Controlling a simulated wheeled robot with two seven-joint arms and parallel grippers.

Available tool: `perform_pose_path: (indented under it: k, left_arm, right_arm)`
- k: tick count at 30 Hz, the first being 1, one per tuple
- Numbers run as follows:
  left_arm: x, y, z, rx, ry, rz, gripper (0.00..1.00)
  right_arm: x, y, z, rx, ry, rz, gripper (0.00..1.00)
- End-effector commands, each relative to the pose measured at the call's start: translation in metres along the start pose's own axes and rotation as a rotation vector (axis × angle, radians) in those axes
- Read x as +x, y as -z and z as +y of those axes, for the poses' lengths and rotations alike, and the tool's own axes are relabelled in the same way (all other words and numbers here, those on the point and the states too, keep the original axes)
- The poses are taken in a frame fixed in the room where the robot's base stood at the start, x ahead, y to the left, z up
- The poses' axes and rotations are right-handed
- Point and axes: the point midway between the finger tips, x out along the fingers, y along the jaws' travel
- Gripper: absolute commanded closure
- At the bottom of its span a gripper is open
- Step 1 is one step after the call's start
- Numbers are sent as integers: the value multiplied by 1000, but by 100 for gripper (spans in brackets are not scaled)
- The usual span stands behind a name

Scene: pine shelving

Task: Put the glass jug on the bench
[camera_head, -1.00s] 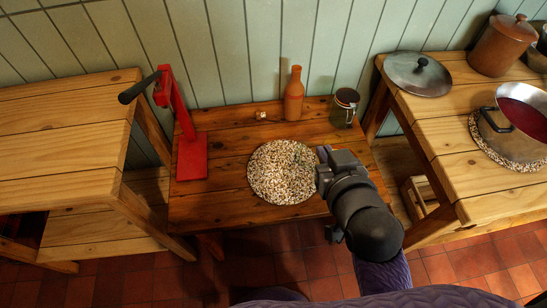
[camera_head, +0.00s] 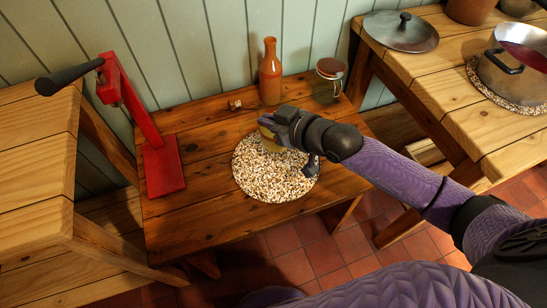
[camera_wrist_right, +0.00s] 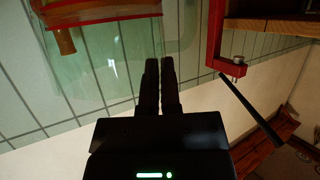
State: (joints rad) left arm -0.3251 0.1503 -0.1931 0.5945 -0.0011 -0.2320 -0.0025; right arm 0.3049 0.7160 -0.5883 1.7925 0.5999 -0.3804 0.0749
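The glass jug (camera_wrist_right: 105,70) is clear and faintly green. It fills the upper left of the right wrist view, with wall and bottle showing through it. My right gripper (camera_wrist_right: 161,75) has its fingers close together, seemingly on the jug's handle. In the head view my right gripper (camera_head: 272,130) is over the far part of the round speckled mat (camera_head: 268,180) on the low brown bench (camera_head: 215,215). The jug is hard to make out there, and I cannot tell whether its foot touches the mat. My left gripper is not in view.
A red stand (camera_head: 163,165) with a black handle is at left. A pine table (camera_head: 465,95) at right holds a pan (camera_head: 510,75).

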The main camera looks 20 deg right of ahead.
Motion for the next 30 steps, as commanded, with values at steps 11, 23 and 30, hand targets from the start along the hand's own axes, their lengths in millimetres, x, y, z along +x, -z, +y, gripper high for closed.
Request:
perform_pose_path:
  k: [11,23,30]
  left_arm:
    - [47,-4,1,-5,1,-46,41]
    - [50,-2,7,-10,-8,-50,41]
    - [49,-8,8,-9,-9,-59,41]
  right_arm:
    - [32,-76,-4,2,2,-1,100]
    - [35,-83,-5,0,1,3,100]
    - [35,-83,-5,0,1,0,61]
